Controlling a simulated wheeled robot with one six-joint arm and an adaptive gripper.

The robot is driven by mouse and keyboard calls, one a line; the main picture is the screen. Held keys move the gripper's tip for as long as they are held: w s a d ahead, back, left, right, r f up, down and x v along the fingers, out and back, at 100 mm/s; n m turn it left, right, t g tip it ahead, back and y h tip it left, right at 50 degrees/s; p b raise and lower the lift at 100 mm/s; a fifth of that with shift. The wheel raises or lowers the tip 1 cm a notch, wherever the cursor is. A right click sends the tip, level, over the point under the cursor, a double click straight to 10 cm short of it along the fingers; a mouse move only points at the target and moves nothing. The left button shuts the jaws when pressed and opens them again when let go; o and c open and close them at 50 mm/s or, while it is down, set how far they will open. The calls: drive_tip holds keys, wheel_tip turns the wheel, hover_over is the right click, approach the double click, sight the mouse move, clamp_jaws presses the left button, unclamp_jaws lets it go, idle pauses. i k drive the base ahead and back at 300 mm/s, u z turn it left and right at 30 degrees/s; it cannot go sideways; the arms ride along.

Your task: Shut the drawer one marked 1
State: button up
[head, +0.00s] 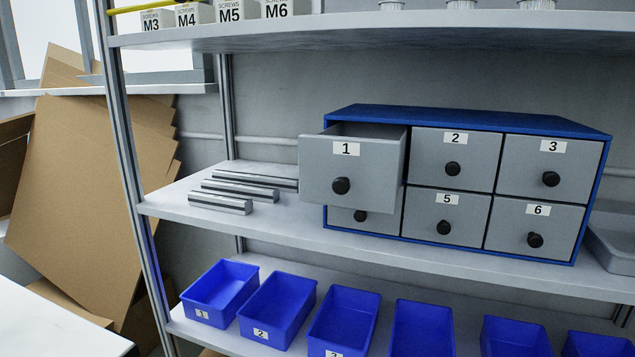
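The drawer marked 1 (316,168) is the top left drawer of a blue cabinet with grey drawers (470,116). It is pulled out towards me, and its open top and inside show. It has a white label with a 1 and a round black knob (341,186). Its front hangs over part of the drawer below it, whose label is hidden. The drawers marked 2 (480,165), 3 (575,178), 5 (467,222) and 6 (560,222) look shut. My gripper is not in view.
The cabinet stands on the middle shelf (285,226). Metal bars (228,190) lie left of it, and a grey tray (612,240) stands at its right. Blue bins (278,303) stand on the lower shelf. Screw boxes (230,12) stand on the upper shelf. Cardboard (85,170) leans at the left.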

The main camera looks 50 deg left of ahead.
sight(356, 165)
drive_tip(key=u, duration=2.2)
drive_tip(key=k, duration=0.65)
drive_tip(key=u, duration=0.4)
